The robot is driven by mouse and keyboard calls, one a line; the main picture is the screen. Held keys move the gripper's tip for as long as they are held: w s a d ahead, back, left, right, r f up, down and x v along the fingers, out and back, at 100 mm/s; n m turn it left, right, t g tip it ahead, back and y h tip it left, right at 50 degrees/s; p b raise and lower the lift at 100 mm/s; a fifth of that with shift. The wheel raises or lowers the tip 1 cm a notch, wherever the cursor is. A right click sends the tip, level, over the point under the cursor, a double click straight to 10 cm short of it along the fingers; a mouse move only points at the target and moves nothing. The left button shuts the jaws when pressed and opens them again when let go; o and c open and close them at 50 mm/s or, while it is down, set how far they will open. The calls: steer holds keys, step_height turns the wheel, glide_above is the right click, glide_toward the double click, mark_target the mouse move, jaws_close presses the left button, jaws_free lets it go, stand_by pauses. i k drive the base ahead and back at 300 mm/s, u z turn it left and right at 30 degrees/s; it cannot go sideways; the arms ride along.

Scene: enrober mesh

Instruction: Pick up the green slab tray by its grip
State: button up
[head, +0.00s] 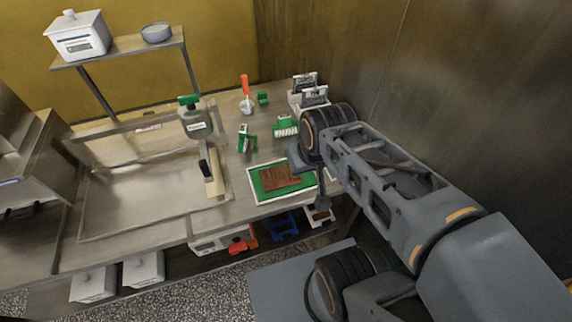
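The green slab tray (268,195) lies flat near the front edge of the steel table. It has a pale rim, and a brown slab lies on it. My gripper (312,188) is at the tray's right end, with dark parts over or beside its right edge. My gripper and arm cover the right end of the tray, so I cannot make out its grip there. I cannot tell whether the fingers touch the tray, or whether they are open or shut.
A large shallow steel tray (130,205) fills the left of the table, with a pale-bladed scraper (214,178) at its right edge. Bins sit below. A wall is close right.

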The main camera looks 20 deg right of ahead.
mark_target(272, 181)
steer(key=z, duration=0.5)
steer(key=k, duration=1.2)
steer(key=u, duration=0.3)
steer(key=i, duration=0.85)
steer(key=u, duration=0.5)
